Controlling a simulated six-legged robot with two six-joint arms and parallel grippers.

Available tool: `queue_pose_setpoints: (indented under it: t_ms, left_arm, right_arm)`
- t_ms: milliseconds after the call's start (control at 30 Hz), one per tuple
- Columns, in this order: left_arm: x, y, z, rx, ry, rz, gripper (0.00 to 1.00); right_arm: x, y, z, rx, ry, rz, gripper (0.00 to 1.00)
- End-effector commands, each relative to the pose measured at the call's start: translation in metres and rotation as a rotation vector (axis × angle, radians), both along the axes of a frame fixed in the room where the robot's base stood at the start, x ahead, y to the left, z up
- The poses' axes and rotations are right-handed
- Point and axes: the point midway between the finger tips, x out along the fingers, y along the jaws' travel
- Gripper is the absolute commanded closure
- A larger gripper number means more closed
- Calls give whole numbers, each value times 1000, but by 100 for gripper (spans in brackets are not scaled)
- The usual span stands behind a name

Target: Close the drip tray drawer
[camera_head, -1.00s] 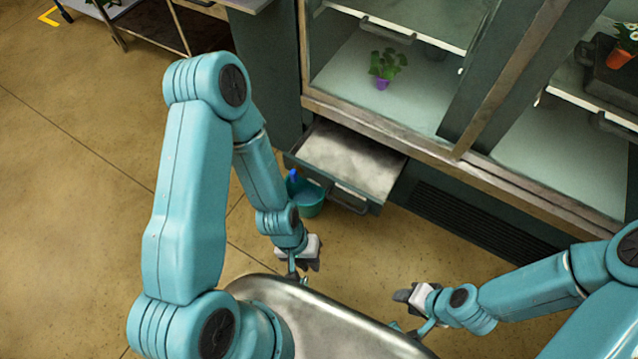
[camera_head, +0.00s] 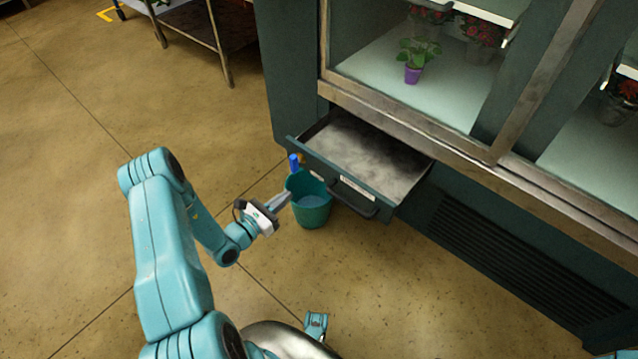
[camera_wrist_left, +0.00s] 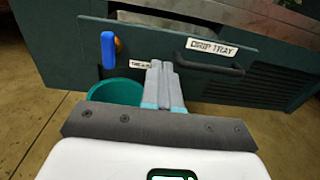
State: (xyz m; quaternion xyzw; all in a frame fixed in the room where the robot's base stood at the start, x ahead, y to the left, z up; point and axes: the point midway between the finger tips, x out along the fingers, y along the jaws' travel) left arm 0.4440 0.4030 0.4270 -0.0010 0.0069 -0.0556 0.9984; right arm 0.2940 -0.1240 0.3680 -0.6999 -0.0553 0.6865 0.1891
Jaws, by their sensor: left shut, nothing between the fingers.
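The drip tray drawer (camera_head: 365,160) is pulled out from under the glass cabinet, with its grey inside showing. Its front carries a dark bar handle (camera_head: 352,197); in the left wrist view a "DRIP TRAY" label (camera_wrist_left: 211,47) sits above the handle (camera_wrist_left: 210,68). My left gripper (camera_head: 288,197) is shut and empty, in front of the drawer front and left of the handle. In the left wrist view its closed fingers (camera_wrist_left: 161,70) point toward the drawer front; whether they touch it I cannot tell. My right gripper is not clearly in view.
A teal bucket (camera_head: 312,216) stands on the floor by the drawer's left front, close to my left gripper. A blue object (camera_head: 294,163) is at the drawer's left front corner. The cabinet holds potted plants (camera_head: 414,75).

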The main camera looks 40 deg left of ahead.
Motion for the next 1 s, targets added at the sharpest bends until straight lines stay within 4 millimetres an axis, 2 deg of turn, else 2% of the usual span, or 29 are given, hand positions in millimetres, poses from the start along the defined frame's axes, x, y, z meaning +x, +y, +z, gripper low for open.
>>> queue_pose_setpoints:
  t_ms: [33,167,500,700,833,1000]
  left_arm:
    - [0,9,-2,5,-11,27,100]
    - [11,15,0,8,-18,37,100]
    - [82,10,-2,7,-18,31,100]
    - [118,6,-2,7,-17,32,100]
    - [133,4,-1,6,-16,32,100]
    - [139,3,1,5,-14,33,100]
  right_arm:
    - [0,0,-3,0,-1,0,57]
    - [1,-1,-5,0,-2,-2,57]
    - [5,-5,-26,-4,-10,-19,57]
    - [8,-7,-38,-6,-14,-29,57]
    - [9,-8,-43,-7,-16,-34,57]
    - [9,-9,-44,-7,-17,-36,57]
